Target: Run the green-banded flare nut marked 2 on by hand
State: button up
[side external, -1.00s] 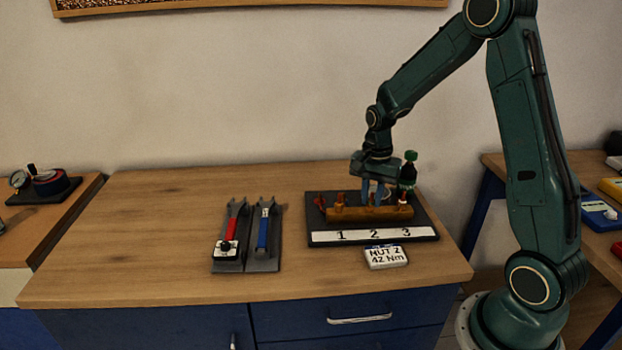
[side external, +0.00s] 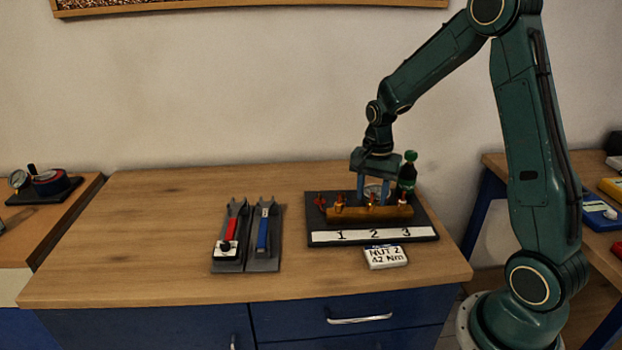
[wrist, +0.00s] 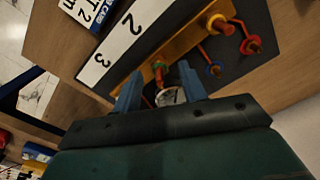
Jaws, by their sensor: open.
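In the side view my gripper (side external: 373,198) points down over the manifold's middle.
A dark bottle with a green cap (side external: 409,174) stands behind the manifold's right end. A round pale dish (wrist: 168,97) lies behind the nut. A "NUT 2 42 Nm" card (side external: 386,257) lies in front.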

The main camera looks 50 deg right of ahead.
aim_at(371, 203)
notch_tip(371, 203, up, 13)
dwell(0.6)
jog(key=s+a+r+n+t, duration=0.2)
jog(key=s+a+n, duration=0.5)
jog(key=s+a, duration=0.1)
jog(key=s+a+r+n+t, duration=0.3)
jog(key=s+a+n, duration=0.4)
jog(key=s, duration=0.3)
jog(key=shift+s+a+n+t, duration=0.3)
jog(key=shift+s+a+n, duration=0.1)
jog(key=shift+n, duration=0.3)
